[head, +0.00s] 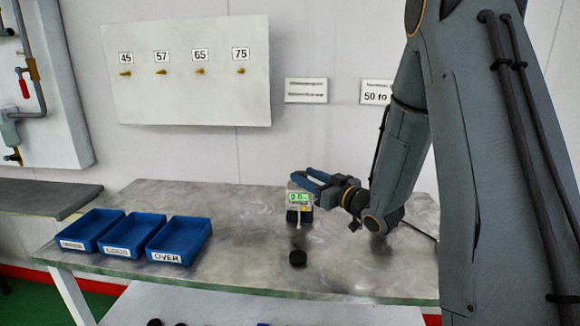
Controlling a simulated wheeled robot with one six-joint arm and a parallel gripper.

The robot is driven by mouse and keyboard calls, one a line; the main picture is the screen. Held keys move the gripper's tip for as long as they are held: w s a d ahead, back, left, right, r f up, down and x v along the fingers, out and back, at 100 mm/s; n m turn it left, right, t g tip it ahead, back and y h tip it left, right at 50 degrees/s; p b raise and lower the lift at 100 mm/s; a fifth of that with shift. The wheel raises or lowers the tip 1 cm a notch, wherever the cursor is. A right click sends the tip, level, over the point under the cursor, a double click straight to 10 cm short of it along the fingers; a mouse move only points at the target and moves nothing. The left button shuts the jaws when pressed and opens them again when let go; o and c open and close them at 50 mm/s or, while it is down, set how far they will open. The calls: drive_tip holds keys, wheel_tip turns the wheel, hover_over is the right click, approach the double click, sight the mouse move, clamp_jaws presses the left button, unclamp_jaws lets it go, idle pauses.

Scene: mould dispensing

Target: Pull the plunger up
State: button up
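My gripper (309,180) reaches in from the right over the table, with its blue fingers pointing left. The fingers are at the top of a small device (300,215) with a green lit display reading about 0.0. A light-coloured rod-like part (299,221) shows low on the device's front; I cannot tell whether it is the plunger. The fingers look apart, with no object clearly seen between them. Whether they touch the device's top is too small to tell.
Three blue bins (180,240) stand at the left. A wall panel (190,95) has pegs labelled 45, 57, 65 and 75. The table between bins and device is clear.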

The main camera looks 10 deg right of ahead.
drive_tip(key=p+x, duration=0.1)
drive_tip(key=x, duration=0.6)
drive_tip(key=shift+w+p, duration=0.1)
drive_tip(key=shift+p, duration=0.2)
clamp_jaws()
